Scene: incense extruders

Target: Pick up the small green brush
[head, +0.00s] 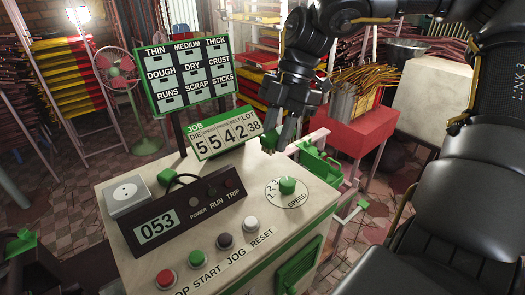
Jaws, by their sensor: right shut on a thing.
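My right gripper (281,136) points down at the far right corner of the pale control cabinet, just right of the white number card. It is shut on a small green thing (269,140), which I take to be the small green brush. Only a small green part shows beside the dark fingers. The rest is hidden, so I cannot tell its bristles or whether it touches the cabinet top. I cannot make out my left gripper in the head view.
The control cabinet (222,233) carries a green speed knob (287,185), several push buttons, a black display box (182,212), a white socket (125,194) and the job number card (224,135). A green-framed sign (188,75) stands behind. A red stand (357,130) holds incense sticks at right.

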